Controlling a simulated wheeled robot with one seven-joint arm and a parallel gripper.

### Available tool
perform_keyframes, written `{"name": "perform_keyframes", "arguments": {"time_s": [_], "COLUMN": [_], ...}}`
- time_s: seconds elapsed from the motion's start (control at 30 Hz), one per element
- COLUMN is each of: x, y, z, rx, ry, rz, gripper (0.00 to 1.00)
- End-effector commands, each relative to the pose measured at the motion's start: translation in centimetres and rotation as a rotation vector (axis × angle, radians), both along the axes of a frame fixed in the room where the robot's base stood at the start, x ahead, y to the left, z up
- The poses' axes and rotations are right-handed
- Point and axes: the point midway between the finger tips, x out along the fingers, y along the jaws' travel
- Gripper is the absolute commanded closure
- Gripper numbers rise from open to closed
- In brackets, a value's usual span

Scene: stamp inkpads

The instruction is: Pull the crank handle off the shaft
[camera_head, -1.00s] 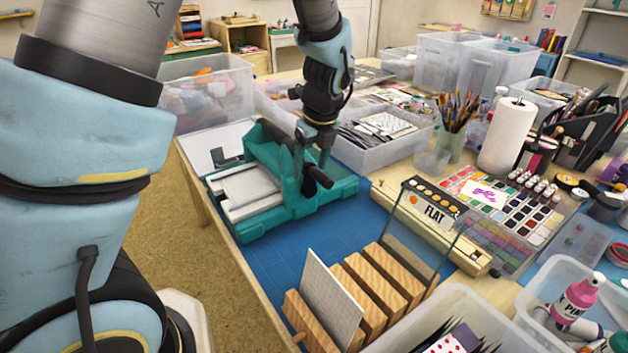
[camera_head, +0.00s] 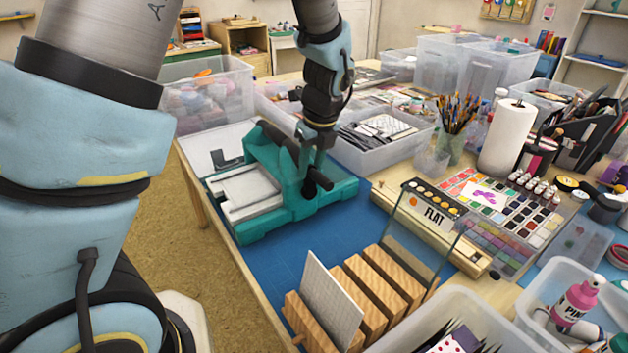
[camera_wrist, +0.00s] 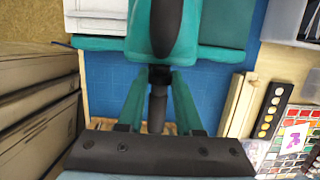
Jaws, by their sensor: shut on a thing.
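A teal die-cutting press (camera_head: 262,222) stands on the blue mat, with a white plate on its bed. Its black crank handle (camera_head: 322,181) sticks out on the near right side, beside the press body. My gripper (camera_head: 311,177) reaches down from above at the crank.
A clear bin (camera_head: 385,137) with flat items stands behind the press. A wooden rack (camera_head: 372,297) holding an upright white panel is in front. The blue mat (camera_head: 275,265) between press and rack is clear.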

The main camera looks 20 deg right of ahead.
Motion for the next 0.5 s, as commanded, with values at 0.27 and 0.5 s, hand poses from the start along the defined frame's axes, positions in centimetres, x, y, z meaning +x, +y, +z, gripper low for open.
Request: {"name": "perform_keyframes", "arguments": {"time_s": [0.27,0.5], "x": [-0.27,-0.93], "y": [-0.06,-0.19], "z": [0.02,0.00], "rx": [0.000,0.001], "ry": [0.000,0.001], "rz": [-0.001,-0.002], "gripper": [1.00,1.00]}}
